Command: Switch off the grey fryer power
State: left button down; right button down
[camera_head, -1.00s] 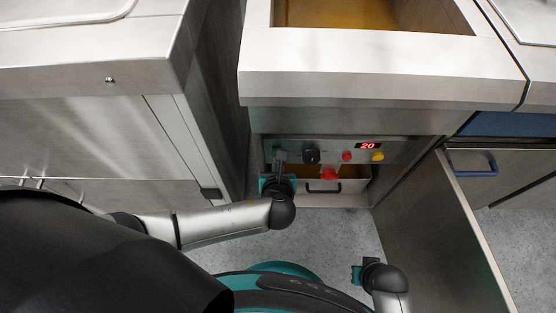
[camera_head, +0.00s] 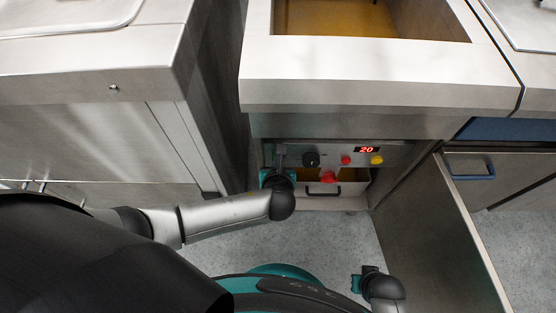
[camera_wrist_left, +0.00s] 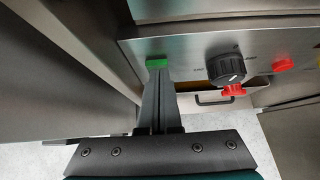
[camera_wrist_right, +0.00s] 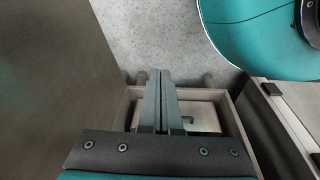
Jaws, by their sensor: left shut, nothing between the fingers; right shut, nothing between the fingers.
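The grey fryer (camera_head: 380,90) has a control panel (camera_head: 330,149) under its front edge. A green power switch (camera_wrist_left: 156,62) sits at the panel's left end in the left wrist view; in the head view my fingers cover it. My left gripper (camera_head: 281,150) is shut and empty, its fingertips (camera_wrist_left: 158,76) right at the switch's lower edge. I cannot tell whether they touch it. The display (camera_head: 367,149) is lit and reads 20. My right gripper (camera_head: 362,278) is shut and empty, low over the floor at the right, away from the panel.
The panel also has a black knob (camera_head: 311,159), a red button (camera_head: 346,160) and a yellow button (camera_head: 376,160). A red valve handle (camera_head: 328,177) sticks out below. An open cabinet door (camera_head: 440,220) stands at right. A steel unit (camera_head: 90,130) stands at left.

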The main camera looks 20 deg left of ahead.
jog(key=shift+s+d+f, duration=0.25)
jog(key=shift+s+f, duration=0.05)
jog(key=shift+f, duration=0.1)
jog(key=shift+w+p+v, duration=0.2)
jog(key=shift+p+v, duration=0.85)
jog(key=shift+p, duration=0.1)
